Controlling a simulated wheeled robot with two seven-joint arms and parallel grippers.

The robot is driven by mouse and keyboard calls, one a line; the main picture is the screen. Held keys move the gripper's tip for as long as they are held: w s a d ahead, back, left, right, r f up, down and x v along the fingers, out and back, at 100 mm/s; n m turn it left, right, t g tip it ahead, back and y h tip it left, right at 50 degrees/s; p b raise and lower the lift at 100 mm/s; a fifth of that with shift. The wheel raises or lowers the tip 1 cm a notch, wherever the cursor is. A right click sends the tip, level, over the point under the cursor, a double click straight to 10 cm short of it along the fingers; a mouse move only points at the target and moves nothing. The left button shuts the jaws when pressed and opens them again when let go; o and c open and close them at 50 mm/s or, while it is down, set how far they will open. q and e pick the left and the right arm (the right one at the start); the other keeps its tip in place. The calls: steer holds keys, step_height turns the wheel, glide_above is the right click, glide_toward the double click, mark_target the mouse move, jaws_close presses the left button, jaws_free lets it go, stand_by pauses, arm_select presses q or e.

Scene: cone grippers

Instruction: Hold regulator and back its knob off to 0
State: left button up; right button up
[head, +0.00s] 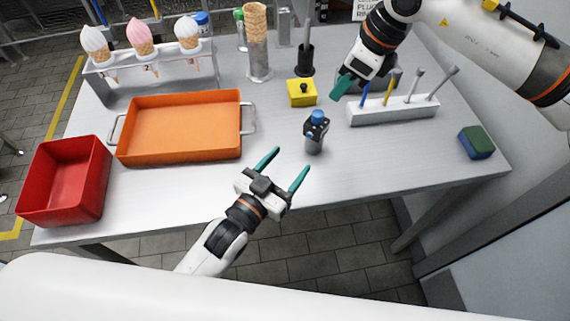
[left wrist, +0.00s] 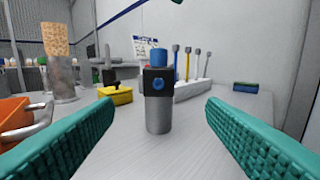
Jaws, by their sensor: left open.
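The regulator (head: 315,136) stands upright on the table, with a grey lower body, a dark upper body and a blue knob (head: 317,116) on top. It also shows in the left wrist view (left wrist: 159,110), centred between my fingers but farther off, with a round blue mark on its front. My left gripper (head: 283,171) is open and empty, in front of the regulator and apart from it. My right gripper (head: 343,85) is behind and to the right of the regulator, beside the white rack. Its fingers overlap in the head view, so its opening is unclear.
A white rack (head: 392,112) with several upright tools stands right of the regulator. A yellow box (head: 301,99) with a black knob is behind it. An orange tray (head: 180,155) and a red bin (head: 58,205) are at left. A blue-green sponge (head: 476,146) lies at right.

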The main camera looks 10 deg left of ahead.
mark_target(310, 137)
arm_select(q)
steer(key=shift+w+f, duration=0.15)
steer(key=shift+w, duration=0.1)
steer(key=x, duration=1.1)
steer(key=shift+w+d, duration=0.15)
